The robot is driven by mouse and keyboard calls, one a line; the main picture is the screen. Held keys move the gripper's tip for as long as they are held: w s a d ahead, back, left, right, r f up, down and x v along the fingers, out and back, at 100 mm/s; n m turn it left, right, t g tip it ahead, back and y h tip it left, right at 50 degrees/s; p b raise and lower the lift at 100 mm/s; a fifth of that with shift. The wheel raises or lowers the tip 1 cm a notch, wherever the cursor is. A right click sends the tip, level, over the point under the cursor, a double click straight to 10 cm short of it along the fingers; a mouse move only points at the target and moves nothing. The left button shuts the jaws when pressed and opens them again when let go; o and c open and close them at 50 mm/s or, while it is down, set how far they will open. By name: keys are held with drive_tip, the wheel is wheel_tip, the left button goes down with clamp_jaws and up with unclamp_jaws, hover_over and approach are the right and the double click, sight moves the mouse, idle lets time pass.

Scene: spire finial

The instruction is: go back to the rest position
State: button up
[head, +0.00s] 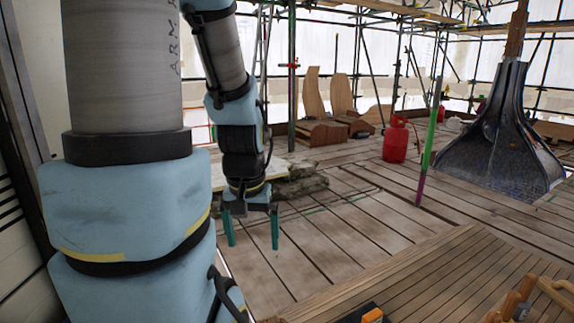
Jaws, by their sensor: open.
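My gripper (251,230) hangs from my blue and grey arm, left of the middle in the head view. Its two teal fingers point down and stand apart, with nothing between them. It is above the plank deck (325,230), in front of a low stack of rough slabs (295,185). The large arm links at the left hide what lies behind them.
A slatted wooden surface (440,280) fills the front right, with wooden-handled tools (515,300) at its edge. A green and purple pole (429,150), a red canister (396,141) and a dark flared spire (500,145) stand beyond. Scaffolding poles line the back.

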wheel_tip(320, 180, up, 12)
drive_tip(key=p, duration=1.1)
drive_tip(key=shift+w+d+r, duration=0.15)
drive_tip(key=shift+r, duration=0.05)
